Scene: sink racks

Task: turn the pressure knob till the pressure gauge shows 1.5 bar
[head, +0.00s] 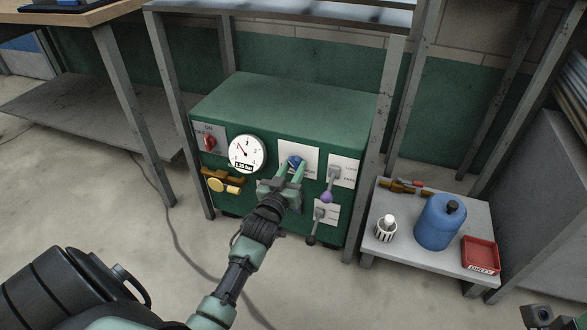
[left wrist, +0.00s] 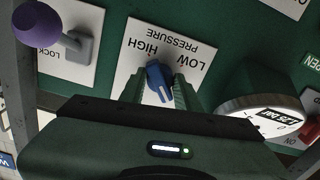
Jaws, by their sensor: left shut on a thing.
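The blue pressure knob (head: 295,162) is on a white plate on the front of the green machine. In the left wrist view the knob (left wrist: 159,82) sits between the fingers, under the upside-down words LOW, HIGH and PRESSURE. My left gripper (head: 291,170) is shut on the knob, with a finger on each side. The round white pressure gauge (head: 246,151) is left of the knob; its digital readout looks like about 1.25 bar. The gauge also shows at the right in the left wrist view (left wrist: 262,112), partly cut off by the gripper body.
A red switch (head: 209,142) and brass valve (head: 218,180) are left on the panel. A purple-knobbed lever (head: 327,196) and a black-knobbed lever (head: 312,239) are right. A low table (head: 405,259) holds a blue canister (head: 440,222) and red tray (head: 481,254). Metal posts flank the machine.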

